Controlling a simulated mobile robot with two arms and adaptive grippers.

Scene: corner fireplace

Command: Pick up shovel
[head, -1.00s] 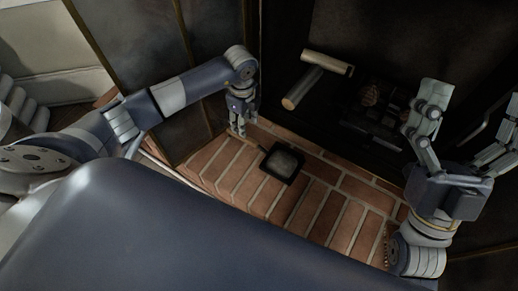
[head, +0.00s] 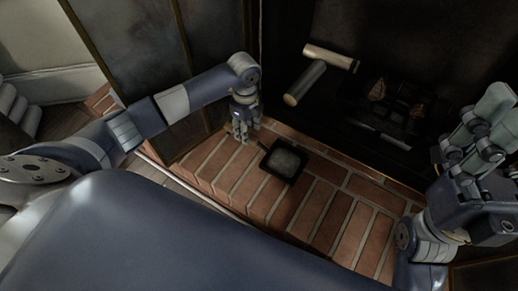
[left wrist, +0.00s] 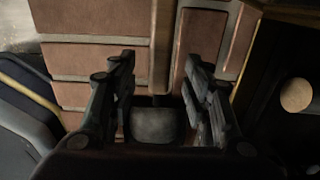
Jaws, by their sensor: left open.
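The shovel (head: 285,163) lies on the brick hearth, with a dark square pan. In the left wrist view its grey pan (left wrist: 154,125) and brown handle (left wrist: 162,55) show between the fingers. My left gripper (head: 241,137) points down over the handle side of the shovel, left of the pan. In the left wrist view the gripper (left wrist: 160,64) is open, one finger on each side of the handle. I cannot tell whether the fingers touch it. My right gripper (head: 477,130) is raised at the right edge; its jaw opening is unclear.
The brick hearth (head: 325,205) is clear right of the shovel. Logs (head: 306,83) lie in the dark firebox behind it. A dark glass panel (head: 130,45) stands on the left, close to my left arm.

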